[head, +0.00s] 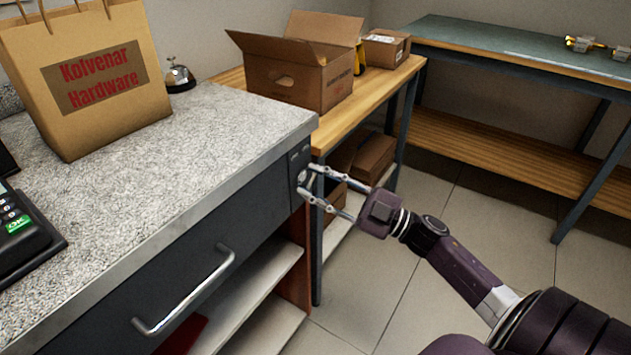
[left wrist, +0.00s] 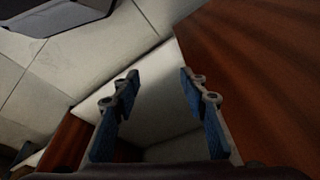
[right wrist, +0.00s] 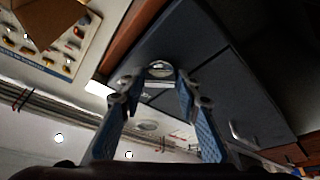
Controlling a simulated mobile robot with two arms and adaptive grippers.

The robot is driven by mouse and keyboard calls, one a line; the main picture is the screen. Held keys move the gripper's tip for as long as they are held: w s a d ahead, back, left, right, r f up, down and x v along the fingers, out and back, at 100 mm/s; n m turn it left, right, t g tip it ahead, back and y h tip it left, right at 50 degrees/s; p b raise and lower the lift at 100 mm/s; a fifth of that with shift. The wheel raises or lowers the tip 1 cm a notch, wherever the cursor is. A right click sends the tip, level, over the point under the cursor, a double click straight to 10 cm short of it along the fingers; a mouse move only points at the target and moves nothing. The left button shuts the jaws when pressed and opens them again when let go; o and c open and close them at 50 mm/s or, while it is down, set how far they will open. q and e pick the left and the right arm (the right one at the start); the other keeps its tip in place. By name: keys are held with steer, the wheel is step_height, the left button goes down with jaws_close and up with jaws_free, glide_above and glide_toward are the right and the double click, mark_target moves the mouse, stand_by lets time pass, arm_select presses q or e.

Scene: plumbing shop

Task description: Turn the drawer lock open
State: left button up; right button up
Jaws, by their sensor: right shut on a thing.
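The dark grey drawer (head: 120,300) with its long metal handle (head: 186,292) is under the speckled counter, and its front looks closed. The drawer lock (head: 299,158) is a metal fitting at the right end of the drawer front. My right gripper (head: 304,183) is at the lock, its fingers shut on the small metal lock piece. In the right wrist view the round metal lock piece (right wrist: 159,70) sits between the fingertips. Its exact turn angle is hard to tell. My left gripper (left wrist: 160,82) is open and empty, and shows only in the left wrist view.
A paper bag (head: 90,85), a bell (head: 178,76) and a card terminal (head: 20,225) stand on the counter (head: 190,150). An open cardboard box (head: 295,75) is on the wooden bench behind. Open shelves (head: 265,290) lie below the drawer. Floor at the right is clear.

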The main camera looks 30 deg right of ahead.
steer(key=n+g+p, duration=0.1)
steer(key=n, duration=0.2)
steer(key=n+g+p, duration=0.1)
steer(key=n, duration=0.2)
steer(key=n+g+p, duration=0.1)
steer(key=n+g, duration=0.1)
steer(key=n, duration=0.2)
steer(key=shift+d+r, duration=0.1)
steer(key=shift+r, duration=0.15)
arm_select(q)
steer(key=s+f, duration=0.5)
steer(key=f, duration=0.7)
steer(key=shift+s+a+f+g+p, duration=0.2)
steer(key=shift+a+g+p, duration=0.15)
steer(key=shift+g+p, duration=0.05)
arm_select(e)
steer(key=shift+n, duration=0.5)
steer(key=o, duration=1.2)
steer(key=shift+c, duration=0.2)
steer(key=v, duration=1.2)
